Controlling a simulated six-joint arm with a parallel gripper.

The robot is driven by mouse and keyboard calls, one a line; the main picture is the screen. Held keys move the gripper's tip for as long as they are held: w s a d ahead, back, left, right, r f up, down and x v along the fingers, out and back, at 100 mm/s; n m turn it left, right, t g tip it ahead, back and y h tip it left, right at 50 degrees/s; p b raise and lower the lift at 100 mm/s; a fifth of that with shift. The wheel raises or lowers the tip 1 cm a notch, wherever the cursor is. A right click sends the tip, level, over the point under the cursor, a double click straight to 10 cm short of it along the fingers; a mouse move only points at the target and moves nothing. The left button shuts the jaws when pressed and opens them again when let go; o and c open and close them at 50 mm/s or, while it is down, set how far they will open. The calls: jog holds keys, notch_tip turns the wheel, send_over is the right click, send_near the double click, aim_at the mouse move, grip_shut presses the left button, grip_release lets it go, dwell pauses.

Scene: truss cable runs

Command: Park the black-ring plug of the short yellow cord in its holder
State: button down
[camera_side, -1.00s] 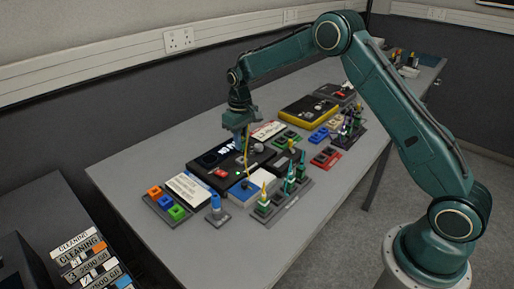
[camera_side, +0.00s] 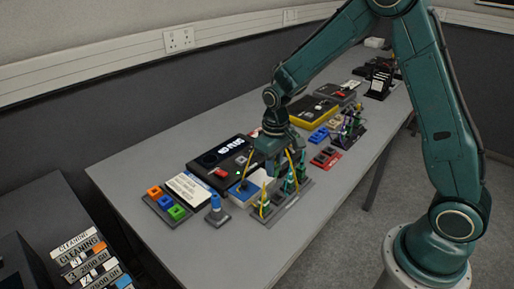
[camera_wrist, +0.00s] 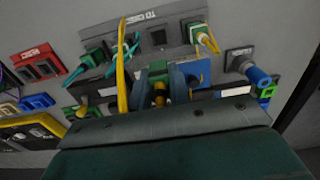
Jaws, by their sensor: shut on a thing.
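My gripper (camera_side: 272,172) is shut on a plug and holds it above the table, beside the grey holder rack. In the wrist view the plug (camera_wrist: 158,72) shows a green body with yellow behind it, between the two fingers. A yellow cord (camera_wrist: 122,75) loops up beside the left finger. I cannot make out a black ring on the plug. The holder rack (camera_wrist: 182,33) has a square opening (camera_wrist: 158,38) with no plug in it. A yellow-cord plug (camera_wrist: 206,38) sits to its right, and green plugs with teal cords (camera_wrist: 115,52) sit to its left.
A blue plug (camera_side: 215,203) stands in a small grey base left of the rack. The black device (camera_side: 222,160) lies behind. The table's front left is clear.

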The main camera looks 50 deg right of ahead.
jog(key=shift+s+a, duration=0.1)
jog(key=shift+s, duration=0.8)
jog(key=shift+f, duration=0.2)
jog(key=shift+f, duration=2.75)
jog(key=shift+f, duration=0.85)
dwell(0.9)
jog(key=c, duration=1.2)
grip_release()
jog(key=shift+r, duration=0.2)
jog(key=shift+r, duration=2.35)
